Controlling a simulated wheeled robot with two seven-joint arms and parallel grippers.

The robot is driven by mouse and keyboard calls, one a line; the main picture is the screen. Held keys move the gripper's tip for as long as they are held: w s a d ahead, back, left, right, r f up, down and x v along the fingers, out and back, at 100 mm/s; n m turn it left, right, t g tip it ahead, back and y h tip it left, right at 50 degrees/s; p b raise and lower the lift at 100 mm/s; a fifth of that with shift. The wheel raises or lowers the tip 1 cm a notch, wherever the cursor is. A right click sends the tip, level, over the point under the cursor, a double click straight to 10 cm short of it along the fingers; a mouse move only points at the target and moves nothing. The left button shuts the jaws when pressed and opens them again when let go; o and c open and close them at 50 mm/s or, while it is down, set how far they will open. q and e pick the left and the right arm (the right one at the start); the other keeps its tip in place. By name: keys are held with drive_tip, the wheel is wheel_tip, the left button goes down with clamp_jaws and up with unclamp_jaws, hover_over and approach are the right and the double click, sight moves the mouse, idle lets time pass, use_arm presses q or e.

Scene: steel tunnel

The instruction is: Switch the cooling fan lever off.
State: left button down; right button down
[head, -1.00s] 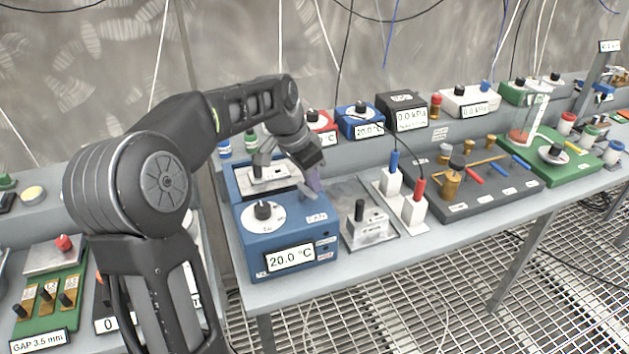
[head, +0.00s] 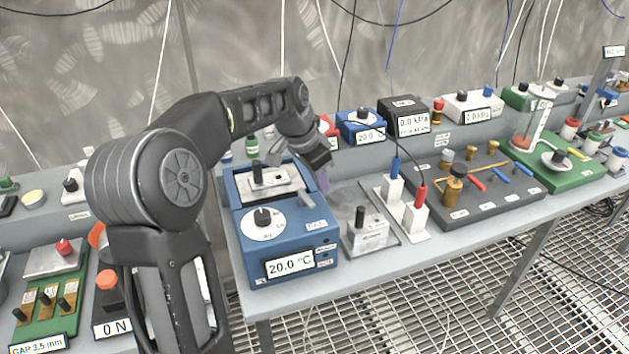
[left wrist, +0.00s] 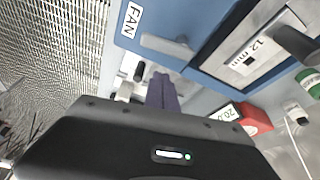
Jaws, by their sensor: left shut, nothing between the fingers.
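A blue device (head: 245,250) with a 20.0 °C display and a white dial (head: 264,222) stands on the bench. The left wrist view shows its blue face (left wrist: 190,15) with a FAN label (left wrist: 131,19) and a pale grey lever bar (left wrist: 158,44) beside it. My left gripper (head: 322,186) is over the device's right edge in the head view. In the left wrist view its purple fingers (left wrist: 165,88) are together and empty, with tips close to the lever's end. I cannot tell whether they touch it. My right gripper is not in view.
A metal block with a black knob (head: 361,222) stands just right of the device, then white blocks with blue and red plugs (head: 393,187). Other instruments line the back shelf. The bench's front edge (head: 420,240) is clear.

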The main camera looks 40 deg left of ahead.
use_arm(q)
drive_tip(key=shift+w+r+b, duration=0.15)
drive_tip(key=shift+w+r, duration=0.1)
drive_tip(key=shift+r, duration=0.35)
drive_tip(key=shift+w+r+b, duration=0.15)
drive_tip(key=shift+w+r, duration=0.05)
drive_tip(key=shift+r, duration=0.35)
drive_tip(key=v, duration=0.7)
drive_tip(key=shift+s+r, duration=0.25)
drive_tip(key=shift+s, duration=0.1)
drive_tip(key=shift+a, duration=0.1)
